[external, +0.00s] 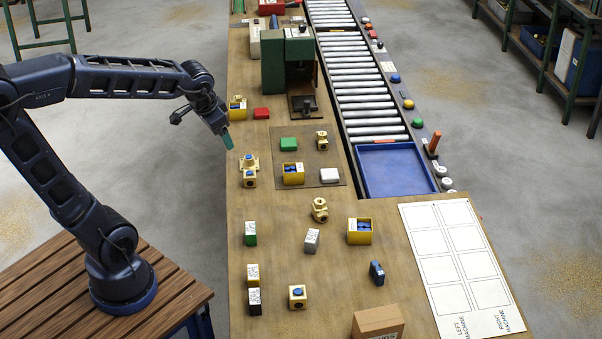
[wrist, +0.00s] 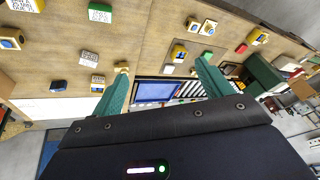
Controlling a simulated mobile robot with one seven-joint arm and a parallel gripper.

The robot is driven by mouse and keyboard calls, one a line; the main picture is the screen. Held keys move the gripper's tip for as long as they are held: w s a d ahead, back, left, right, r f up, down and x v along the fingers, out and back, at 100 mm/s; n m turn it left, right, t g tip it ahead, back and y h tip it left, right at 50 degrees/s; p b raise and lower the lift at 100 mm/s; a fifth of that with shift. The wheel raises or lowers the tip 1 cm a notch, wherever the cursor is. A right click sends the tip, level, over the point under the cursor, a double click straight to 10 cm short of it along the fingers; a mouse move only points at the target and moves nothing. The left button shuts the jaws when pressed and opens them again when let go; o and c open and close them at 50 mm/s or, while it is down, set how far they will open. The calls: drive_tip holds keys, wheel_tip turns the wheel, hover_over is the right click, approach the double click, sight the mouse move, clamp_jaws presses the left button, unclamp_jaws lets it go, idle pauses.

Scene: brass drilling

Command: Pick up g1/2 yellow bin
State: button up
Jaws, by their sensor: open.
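Three yellow bins with blue parts in them are in view; I cannot read their labels to tell which is g1/2. One yellow bin (external: 237,114) is at the table's left edge beside a red block. Another yellow bin (external: 293,180) sits on the dark mat; it shows in the wrist view (wrist: 178,54). A third yellow bin (external: 359,239) is nearer the front; it shows in the wrist view (wrist: 98,84). My gripper (external: 226,139) is open and empty, above the table's left edge, just below the first bin in the picture. Its teal fingers frame the wrist view (wrist: 162,65).
On the mat (external: 325,160) are a green block (external: 288,144), a white block (external: 330,175) and a brass fitting (external: 322,140). A green drill press (external: 274,65) stands behind. A blue tray (external: 395,172) ends the roller conveyor. Several small blocks lie in front.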

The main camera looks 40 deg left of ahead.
drive_tip(key=w+d+f+m, duration=0.2)
drive_tip(key=w+d+f, duration=0.2)
drive_tip(key=w+d, duration=0.35)
drive_tip(key=m+g+h, duration=0.2)
drive_tip(key=m+h, duration=0.2)
drive_tip(key=m, duration=0.1)
approach(363, 229)
drive_tip(key=s+r, duration=0.1)
drive_tip(key=s+d+r, duration=0.1)
drive_tip(key=r, duration=0.1)
drive_tip(key=shift+s+d, duration=0.15)
drive_tip(key=shift+s, duration=0.05)
drive_tip(key=shift+d+f+m, duration=0.2)
drive_tip(key=shift+f+m, duration=0.05)
drive_tip(key=shift+m, duration=0.05)
drive_tip(key=x, duration=0.5)
drive_tip(key=shift+w+d, duration=0.1)
drive_tip(key=shift+a+x, duration=0.2)
drive_tip(key=shift+x, duration=1.15)
drive_tip(key=shift+a+x, duration=0.15)
drive_tip(key=shift+x, duration=1.2)
drive_tip(key=c, duration=1.1)
drive_tip(key=shift+r, duration=0.1)
